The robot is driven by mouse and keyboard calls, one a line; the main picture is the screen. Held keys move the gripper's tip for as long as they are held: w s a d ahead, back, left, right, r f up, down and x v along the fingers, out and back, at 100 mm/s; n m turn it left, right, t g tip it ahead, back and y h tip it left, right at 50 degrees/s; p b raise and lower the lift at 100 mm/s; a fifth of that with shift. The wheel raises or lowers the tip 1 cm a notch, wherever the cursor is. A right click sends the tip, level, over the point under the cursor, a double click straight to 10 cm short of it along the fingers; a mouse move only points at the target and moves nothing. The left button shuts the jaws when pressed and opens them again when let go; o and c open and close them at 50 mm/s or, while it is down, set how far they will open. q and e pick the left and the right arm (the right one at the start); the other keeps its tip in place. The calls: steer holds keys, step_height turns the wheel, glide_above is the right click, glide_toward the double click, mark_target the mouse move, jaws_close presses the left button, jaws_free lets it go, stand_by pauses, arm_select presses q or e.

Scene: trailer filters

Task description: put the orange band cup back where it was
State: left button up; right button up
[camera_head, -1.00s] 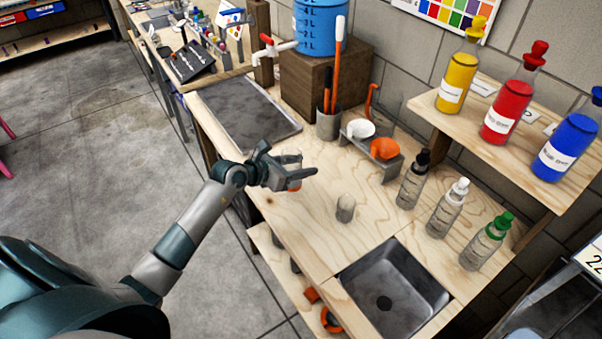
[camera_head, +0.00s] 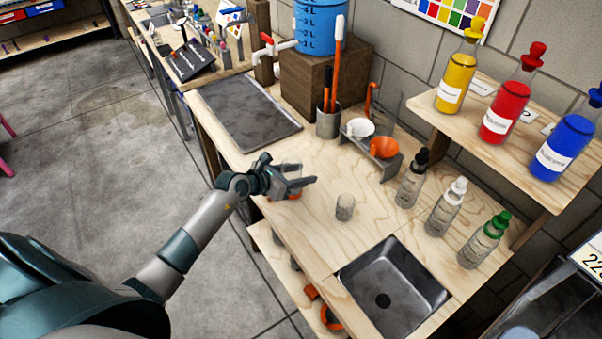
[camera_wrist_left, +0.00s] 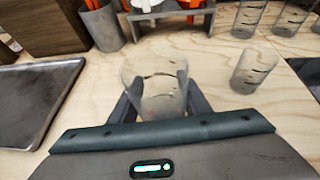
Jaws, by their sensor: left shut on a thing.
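My left gripper (camera_head: 291,184) is shut on a clear cup, held upright over the bench near its front left edge. A bit of orange shows low on this cup in the head view, below my fingers. In the left wrist view the cup (camera_wrist_left: 155,82) stands between the two fingers of my left gripper (camera_wrist_left: 157,100); its lower part is partly hidden. I cannot tell whether its base touches the wood. Another clear cup (camera_head: 345,207) stands on the bench to the right, apart from my gripper; it also shows in the left wrist view (camera_wrist_left: 253,71). My right gripper is out of view.
A sink (camera_head: 393,290) lies to the front right. A grey tray (camera_head: 247,112) lies at the back left. A holder (camera_head: 328,124) with brushes, a rack with white and orange funnels (camera_head: 385,147), and several dropper bottles (camera_head: 411,182) line the back. Bare wood lies between.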

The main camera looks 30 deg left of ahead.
arm_select(q)
steer(key=shift+f, duration=0.1)
steer(key=o, duration=1.2)
steer(key=shift+s+a, duration=0.1)
steer(key=shift+s, duration=0.2)
steer(key=b+v, duration=0.2)
steer(key=v, duration=0.9)
steer(key=shift+s+r, duration=0.15)
steer(key=shift+r, duration=0.2)
